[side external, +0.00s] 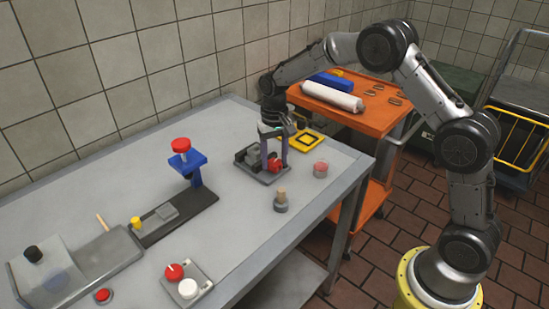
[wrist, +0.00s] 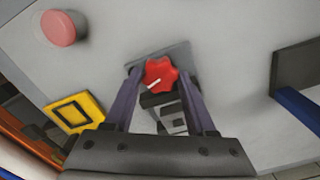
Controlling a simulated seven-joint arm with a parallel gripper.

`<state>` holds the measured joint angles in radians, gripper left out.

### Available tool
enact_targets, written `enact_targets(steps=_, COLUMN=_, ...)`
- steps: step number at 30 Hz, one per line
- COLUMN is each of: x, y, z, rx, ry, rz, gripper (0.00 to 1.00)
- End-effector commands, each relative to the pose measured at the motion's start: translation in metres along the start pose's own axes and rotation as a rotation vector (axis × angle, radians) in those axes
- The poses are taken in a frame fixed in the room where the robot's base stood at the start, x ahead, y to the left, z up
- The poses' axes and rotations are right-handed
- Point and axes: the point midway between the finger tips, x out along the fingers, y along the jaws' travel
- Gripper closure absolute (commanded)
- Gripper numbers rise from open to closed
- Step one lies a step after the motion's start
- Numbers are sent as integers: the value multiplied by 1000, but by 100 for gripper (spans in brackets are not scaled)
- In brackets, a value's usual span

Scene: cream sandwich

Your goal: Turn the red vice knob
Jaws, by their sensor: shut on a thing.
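The red vice knob (wrist: 161,74) is lobed and has a white pointer line on it. It sits at one end of the small grey vice (side external: 250,160) on the table. My gripper (wrist: 158,85) points down over the vice, its two purple fingers on either side of the red knob and shut on it. In the side external view my gripper (side external: 273,160) stands at the right part of the vice, and the knob (side external: 275,165) shows partly between the fingers. The white pointer line slants in the wrist view.
A yellow square with a black outline (side external: 307,139) lies behind the vice. A blue press with a red knob (side external: 187,160) is to the left. The front table surface is partly clear.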

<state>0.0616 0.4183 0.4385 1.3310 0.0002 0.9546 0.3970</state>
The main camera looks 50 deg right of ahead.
Motion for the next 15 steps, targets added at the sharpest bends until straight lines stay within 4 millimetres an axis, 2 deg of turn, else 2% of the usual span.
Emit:
enact_targets(steps=14, x=-2, y=0, z=-1, rx=14, ry=4, rz=-1, gripper=99)
enact_targets(steps=15, x=-2, y=0, z=-1, rx=14, ry=4, rz=-1, gripper=37)
